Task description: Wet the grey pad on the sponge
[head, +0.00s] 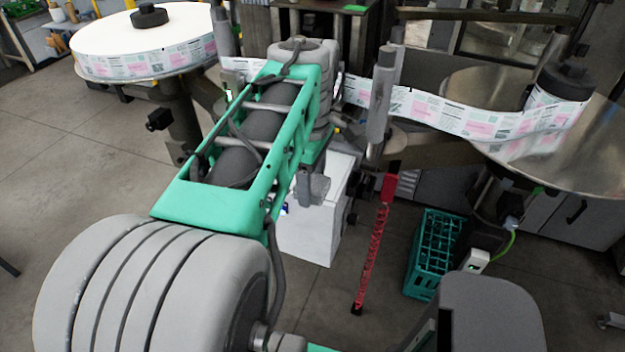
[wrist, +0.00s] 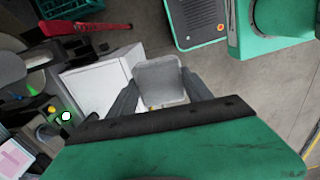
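The grey pad (wrist: 160,80) is a rounded, light grey block in the wrist view. It sits between the two dark fingers of my gripper (wrist: 161,94), which touch it on both sides. In the head view the pad (head: 319,187) shows beside one finger of my gripper (head: 306,188), above the white box. The pad hangs clear in the air as far as I can see. I cannot make out the sponge in either view; my arm hides part of the area around the white box.
A white box (head: 307,238) stands below my gripper. A red bar (head: 373,250) and a teal crate (head: 428,262) are to its right. A label strip (head: 435,108) runs behind, between a left reel (head: 115,45) and a right roller. Open floor lies at left.

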